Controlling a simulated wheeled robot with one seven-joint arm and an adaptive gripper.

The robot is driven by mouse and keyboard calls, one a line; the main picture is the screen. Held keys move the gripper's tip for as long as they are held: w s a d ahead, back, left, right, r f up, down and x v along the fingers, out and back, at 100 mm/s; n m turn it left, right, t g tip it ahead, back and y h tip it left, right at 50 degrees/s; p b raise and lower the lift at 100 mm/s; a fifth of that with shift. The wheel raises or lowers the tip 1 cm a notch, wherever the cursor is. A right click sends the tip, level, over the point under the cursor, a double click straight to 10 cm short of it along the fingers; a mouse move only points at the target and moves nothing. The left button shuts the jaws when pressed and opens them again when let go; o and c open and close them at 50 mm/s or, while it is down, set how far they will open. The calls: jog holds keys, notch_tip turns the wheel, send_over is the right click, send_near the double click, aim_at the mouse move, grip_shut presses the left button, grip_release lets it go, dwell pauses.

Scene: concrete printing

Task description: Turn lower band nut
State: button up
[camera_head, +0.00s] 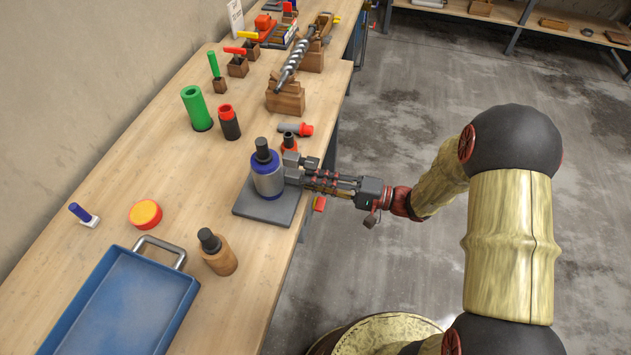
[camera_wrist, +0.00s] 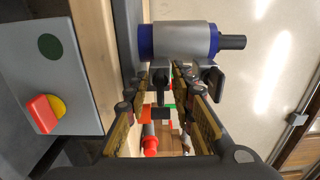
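A grey cylinder with blue bands and a dark top knob (camera_head: 268,178) stands upright on a dark grey plate (camera_head: 250,208) near the table's front edge. It lies sideways in the wrist view (camera_wrist: 182,41), with its lower band (camera_wrist: 146,41) on the left. A small dark piece, seemingly the lower band nut (camera_wrist: 160,76), projects from the cylinder's side. My gripper (camera_head: 294,168) is beside the cylinder. In the wrist view its fingertips (camera_wrist: 159,80) are apart, one on each side of the dark piece; contact is not clear. Another dark piece (camera_wrist: 215,82) sits by the upper band.
A grey panel (camera_wrist: 50,75) with a red and yellow switch and a dark green spot is at the table's front. A red-tipped tool (camera_head: 296,129) lies behind the cylinder. A wooden bottle (camera_head: 217,252) and blue tray (camera_head: 125,305) stand nearer. Bare table lies left of the plate.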

jog(key=v, duration=1.2)
dwell(0.6)
